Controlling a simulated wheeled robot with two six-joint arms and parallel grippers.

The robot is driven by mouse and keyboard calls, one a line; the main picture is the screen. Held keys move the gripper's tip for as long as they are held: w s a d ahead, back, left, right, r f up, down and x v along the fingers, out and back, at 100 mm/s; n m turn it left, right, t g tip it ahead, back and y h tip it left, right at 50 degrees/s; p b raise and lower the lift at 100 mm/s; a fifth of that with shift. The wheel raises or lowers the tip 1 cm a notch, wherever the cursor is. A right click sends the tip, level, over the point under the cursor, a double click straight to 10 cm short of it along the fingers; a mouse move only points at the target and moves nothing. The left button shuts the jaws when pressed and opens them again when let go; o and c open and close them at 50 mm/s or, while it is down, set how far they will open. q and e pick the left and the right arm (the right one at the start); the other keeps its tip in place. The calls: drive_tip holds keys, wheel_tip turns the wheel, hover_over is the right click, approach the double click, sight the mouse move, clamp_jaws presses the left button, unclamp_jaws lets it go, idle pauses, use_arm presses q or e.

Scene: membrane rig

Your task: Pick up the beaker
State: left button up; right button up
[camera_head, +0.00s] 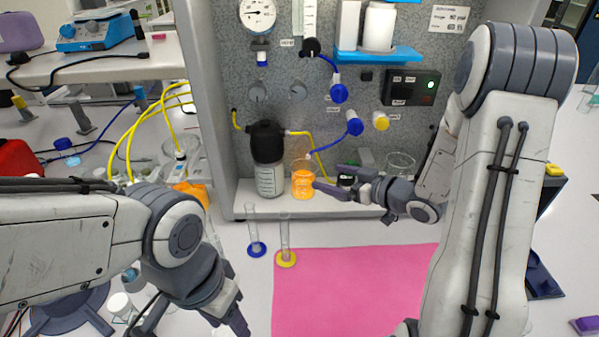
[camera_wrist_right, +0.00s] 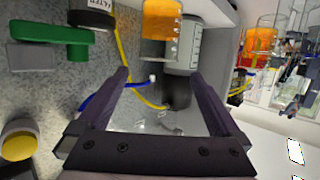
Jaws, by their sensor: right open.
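A glass beaker of orange liquid (camera_head: 303,184) stands upright on the rig's shelf, beside a dark-capped bottle (camera_head: 269,160). My right gripper (camera_head: 328,177) is open and empty, just right of this beaker, its fingers pointing towards it. In the right wrist view, the beaker (camera_wrist_right: 160,22) shows at the top, beyond the spread fingertips (camera_wrist_right: 159,74). An empty clear beaker (camera_head: 400,165) stands further right on the shelf, partly behind my right arm. My left gripper (camera_head: 238,312) hangs at the lower left, away from the shelf; its opening is unclear.
A pink mat (camera_head: 350,285) lies clear in front. Blue and yellow tubes hang on the rig panel. Another orange-filled vessel (camera_head: 194,190) stands left of the rig.

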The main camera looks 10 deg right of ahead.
approach(295, 167)
drive_tip(key=w+a, duration=0.1)
drive_tip(key=p+x, duration=0.2)
drive_tip(key=x, duration=0.2)
drive_tip(key=shift+f, duration=0.2)
drive_tip(key=shift+w+a+f+p, duration=0.25)
drive_tip(key=shift+w+p, duration=0.05)
drive_tip(key=shift+w, duration=0.2)
drive_tip(key=c, duration=1.3)
drive_tip(key=shift+r, duration=0.1)
drive_tip(key=shift+c, duration=0.5)
